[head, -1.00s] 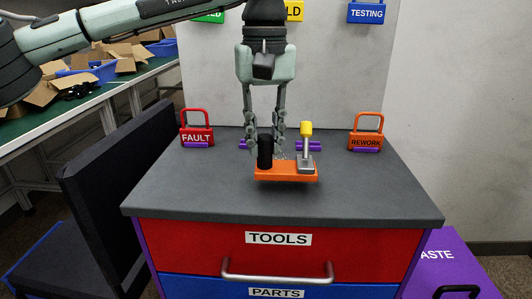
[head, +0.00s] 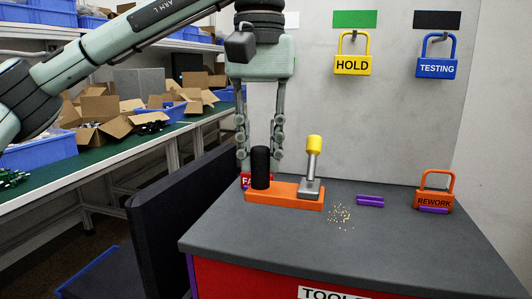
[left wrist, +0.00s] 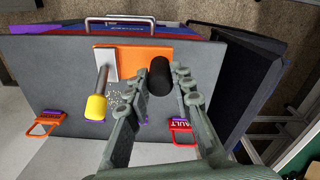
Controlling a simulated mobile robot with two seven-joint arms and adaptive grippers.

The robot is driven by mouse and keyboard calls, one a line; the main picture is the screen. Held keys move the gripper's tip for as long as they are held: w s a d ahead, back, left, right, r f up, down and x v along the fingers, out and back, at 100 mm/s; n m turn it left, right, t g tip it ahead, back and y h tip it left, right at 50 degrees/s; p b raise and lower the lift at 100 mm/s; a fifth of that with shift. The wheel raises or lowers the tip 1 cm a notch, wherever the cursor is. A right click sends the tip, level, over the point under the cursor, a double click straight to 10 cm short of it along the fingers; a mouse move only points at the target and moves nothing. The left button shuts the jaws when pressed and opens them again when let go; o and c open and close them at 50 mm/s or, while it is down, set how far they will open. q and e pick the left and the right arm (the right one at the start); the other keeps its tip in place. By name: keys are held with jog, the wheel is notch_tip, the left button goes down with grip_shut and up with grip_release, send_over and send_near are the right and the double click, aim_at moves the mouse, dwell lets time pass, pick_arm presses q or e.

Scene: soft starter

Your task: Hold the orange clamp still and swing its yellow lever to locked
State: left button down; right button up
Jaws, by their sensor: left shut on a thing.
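The orange clamp (head: 285,195) is over the left part of the grey countertop in the head view. It has a black post (head: 261,168) at its left end and a metal block with the yellow lever (head: 314,145) at its right end. The lever stands nearly upright, leaning slightly. My left gripper (head: 259,152) points down with its fingers on both sides of the black post, shut on it. The left wrist view also shows the post (left wrist: 161,76) by the fingers and the yellow lever tip (left wrist: 96,107). I cannot tell whether the clamp touches the countertop. My right gripper is not in view.
The red FAULT padlock (left wrist: 181,132) is partly hidden behind the clamp in the head view. The orange REWORK padlock (head: 434,200) stands at the right back. Small specks (head: 341,216) and a purple holder (head: 370,201) lie right of the clamp. The countertop (head: 300,245) in front is clear.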

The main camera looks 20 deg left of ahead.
pick_arm(q)
jog(key=shift+w+d, duration=0.1)
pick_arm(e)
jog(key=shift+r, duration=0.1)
pick_arm(q)
jog(key=shift+w+d+r+p, duration=0.15)
jog(key=shift+d+p, duration=0.1)
jog(key=shift+p, duration=0.15)
jog(key=w+d+p, duration=0.3)
jog(key=w+d, duration=0.3)
jog(key=d, duration=0.3)
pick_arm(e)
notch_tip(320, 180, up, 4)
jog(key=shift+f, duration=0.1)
pick_arm(q)
jog(key=shift+f, duration=0.3)
jog(key=shift+w+f+b, duration=0.1)
jog(key=shift+f+b, duration=2.5)
jog(key=shift+f, duration=2.8)
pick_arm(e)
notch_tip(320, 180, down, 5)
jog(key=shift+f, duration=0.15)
pick_arm(q)
jog(key=shift+r, duration=0.1)
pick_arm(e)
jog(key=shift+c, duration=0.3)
